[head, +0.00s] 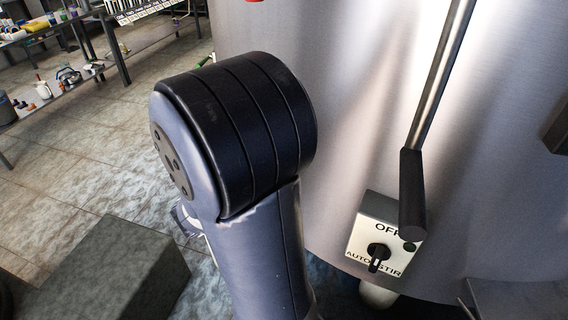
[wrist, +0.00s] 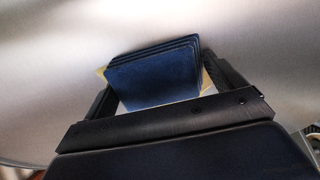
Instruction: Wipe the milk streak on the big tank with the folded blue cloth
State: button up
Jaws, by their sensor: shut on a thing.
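The folded blue cloth (wrist: 152,78) shows in the wrist view as a dark blue stack of several layers. My gripper (wrist: 160,84) is shut on it, with one black finger at each side. The big tank (wrist: 50,60) fills the wrist view behind the cloth. The cloth is close to the tank wall, but I cannot tell whether it touches. Pale cream edges show beside and below the cloth; I cannot tell what they are. No milk streak is clearly visible. In the head view the tank (head: 330,100) stands at the right, and my arm hides the gripper and cloth.
A control box (head: 382,240) marked OFF and AUTO STIR sits low on the tank, below a sloping metal bar with a dark handle (head: 412,190). A grey block (head: 115,270) is at lower left. Benches with bottles and tools (head: 70,75) stand beyond open tiled floor.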

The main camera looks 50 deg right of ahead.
jog(key=shift+w+d+b, duration=0.65)
jog(key=shift+w+b, duration=0.3)
jog(key=shift+w, duration=2.5)
jog(key=shift+s+a+r, duration=0.1)
jog(key=shift+s+r, duration=0.3)
jog(key=shift+s, duration=0.4)
jog(key=shift+s+a+r, duration=0.1)
jog(key=shift+s+r, duration=0.25)
jog(key=shift+s, duration=0.5)
jog(key=shift+s+a+r, duration=0.1)
jog(key=shift+s+r, duration=0.3)
jog(key=shift+s, duration=0.4)
jog(key=shift+s+a+r, duration=0.15)
jog(key=shift+s+r, duration=0.4)
jog(key=shift+s, duration=0.35)
jog(key=shift+s+a+r, duration=0.15)
jog(key=shift+s+r, duration=0.35)
jog(key=shift+s, duration=0.4)
jog(key=w+d+b, duration=0.1)
jog(key=w, duration=0.7)
jog(key=shift+w+b, duration=0.3)
jog(key=shift+b, duration=0.05)
jog(key=shift+r, duration=0.1)
jog(key=shift+w+a+b, duration=0.15)
jog(key=shift+a+b, duration=0.05)
jog(key=shift+a, duration=1.3)
jog(key=shift+w+a+b, duration=0.1)
jog(key=shift+a+b, duration=0.05)
jog(key=shift+a, duration=1.3)
